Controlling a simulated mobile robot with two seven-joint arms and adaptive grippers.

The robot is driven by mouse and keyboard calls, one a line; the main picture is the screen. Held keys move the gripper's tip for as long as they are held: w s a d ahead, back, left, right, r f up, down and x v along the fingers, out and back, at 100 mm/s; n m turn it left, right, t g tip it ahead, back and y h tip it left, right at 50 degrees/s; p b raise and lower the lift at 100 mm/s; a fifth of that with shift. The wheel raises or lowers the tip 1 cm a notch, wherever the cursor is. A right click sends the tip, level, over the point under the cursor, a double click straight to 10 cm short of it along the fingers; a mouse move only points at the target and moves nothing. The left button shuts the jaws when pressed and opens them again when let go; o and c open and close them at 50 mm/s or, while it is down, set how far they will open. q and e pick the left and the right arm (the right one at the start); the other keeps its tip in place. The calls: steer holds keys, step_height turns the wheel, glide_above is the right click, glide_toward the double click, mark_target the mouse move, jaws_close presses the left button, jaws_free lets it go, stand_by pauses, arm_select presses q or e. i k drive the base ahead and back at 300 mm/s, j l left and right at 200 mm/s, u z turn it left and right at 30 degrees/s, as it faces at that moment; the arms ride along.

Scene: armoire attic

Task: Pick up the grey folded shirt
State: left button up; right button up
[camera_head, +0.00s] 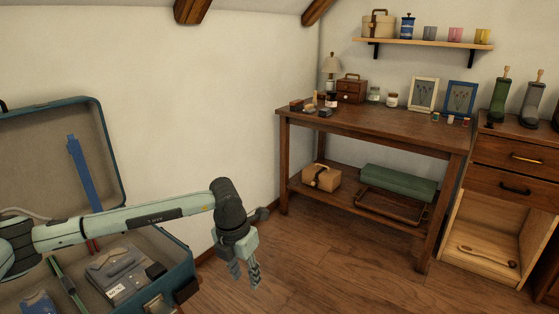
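The grey folded shirt (108,266) appears to be the grey folded cloth lying in the open blue suitcase (181,262) at the lower left. A small white label or card lies at its front edge. My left gripper (245,278) hangs with its fingers down, to the right of the suitcase and apart from the shirt. Its fingers are spread with a gap between them, and nothing shows in it. My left arm passes across the suitcase and hides part of its inside. My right gripper is not in view.
A blue folded cloth (38,304) and a green stick-like thing (68,284) lie left of the shirt. The suitcase lid (108,150) stands open behind. A wooden table (375,128) stands at the right; the floor between is clear.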

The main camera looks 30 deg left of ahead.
mark_target(120, 274)
steer(key=i+u, duration=0.3)
steer(key=i, duration=0.5)
steer(key=i+l+u, duration=0.3)
steer(key=i, duration=0.5)
steer(key=i+u, duration=0.3)
steer(key=u, duration=0.15)
steer(key=i+u, duration=0.25)
steer(key=u, duration=0.2)
steer(key=i+l+u, duration=0.15)
steer(key=i+u, duration=0.15)
steer(key=u, duration=1.05)
